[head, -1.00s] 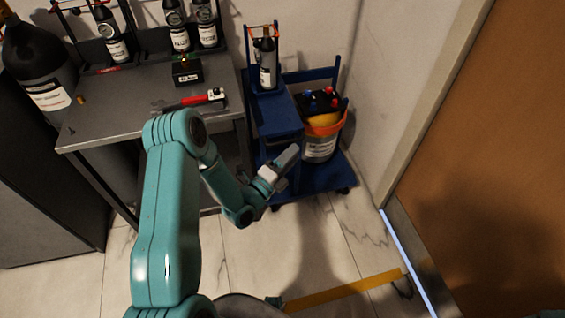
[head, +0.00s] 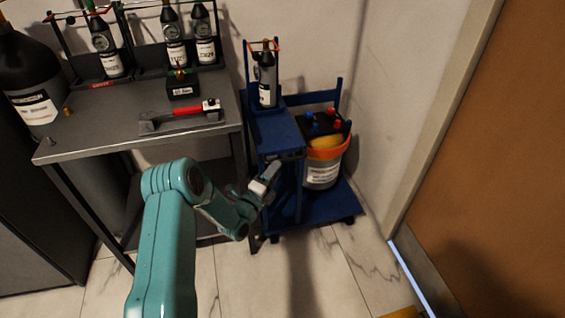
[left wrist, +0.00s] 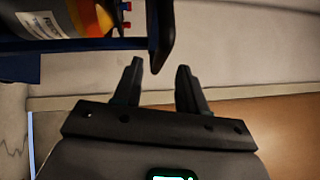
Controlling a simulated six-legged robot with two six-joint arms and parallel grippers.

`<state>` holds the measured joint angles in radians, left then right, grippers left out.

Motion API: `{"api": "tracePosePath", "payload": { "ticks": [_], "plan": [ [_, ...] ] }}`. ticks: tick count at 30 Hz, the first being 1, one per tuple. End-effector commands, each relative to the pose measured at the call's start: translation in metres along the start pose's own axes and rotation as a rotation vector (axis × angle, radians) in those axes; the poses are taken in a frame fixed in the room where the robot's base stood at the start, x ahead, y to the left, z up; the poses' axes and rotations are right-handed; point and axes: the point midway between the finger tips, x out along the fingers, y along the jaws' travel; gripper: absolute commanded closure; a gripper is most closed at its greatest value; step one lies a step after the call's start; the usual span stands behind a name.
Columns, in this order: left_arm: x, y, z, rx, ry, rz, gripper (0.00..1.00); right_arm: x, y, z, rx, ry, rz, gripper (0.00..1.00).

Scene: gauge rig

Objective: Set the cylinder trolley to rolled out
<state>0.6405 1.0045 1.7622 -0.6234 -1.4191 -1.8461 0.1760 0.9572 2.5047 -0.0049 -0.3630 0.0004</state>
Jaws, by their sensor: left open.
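The blue cylinder trolley (head: 278,132) stands in the corner between the workbench and the brown door. A dark cylinder with a white label (head: 266,82) stands upright on its upper part. A labelled bucket with an orange rim (head: 322,172) sits on its low deck. My left gripper (head: 273,168) is in front of the trolley's left side. In the left wrist view, the left gripper (left wrist: 158,82) is open. A dark rounded bar (left wrist: 161,32) reaches down between its fingertips; I cannot tell whether it touches them. My right gripper is not in view.
The grey workbench (head: 95,128) stands close on the trolley's left, with a red-handled tool (head: 185,112), a small black block (head: 183,88) and racked bottles on it. A large dark cylinder (head: 30,75) is at far left.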

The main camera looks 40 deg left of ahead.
Motion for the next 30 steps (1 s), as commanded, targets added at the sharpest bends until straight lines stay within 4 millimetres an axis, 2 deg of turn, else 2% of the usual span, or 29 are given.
{"api": "tracePosePath", "payload": {
  "ticks": [3, 9, 20, 21, 24, 30],
  "plan": [
    [0.025, 0.001, -0.001, 0.001, 0.001, -0.003, 0.59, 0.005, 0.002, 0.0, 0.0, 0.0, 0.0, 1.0],
    [0.049, 0.001, 0.0, 0.0, 0.0, -0.001, 0.59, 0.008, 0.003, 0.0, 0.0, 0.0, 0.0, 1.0],
    [0.054, 0.0, 0.0, -0.001, 0.0, 0.001, 0.59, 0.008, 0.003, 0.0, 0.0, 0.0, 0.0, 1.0],
    [0.054, 0.0, 0.0, -0.001, 0.0, 0.001, 0.72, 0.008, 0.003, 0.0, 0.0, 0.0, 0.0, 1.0],
    [0.054, 0.0, 0.0, -0.001, 0.0, 0.001, 1.0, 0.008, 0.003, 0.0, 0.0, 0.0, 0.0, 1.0],
    [0.054, 0.0, 0.0, 0.0, 0.0, 0.0, 1.0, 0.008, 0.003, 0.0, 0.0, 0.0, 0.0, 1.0]
  ]
}}
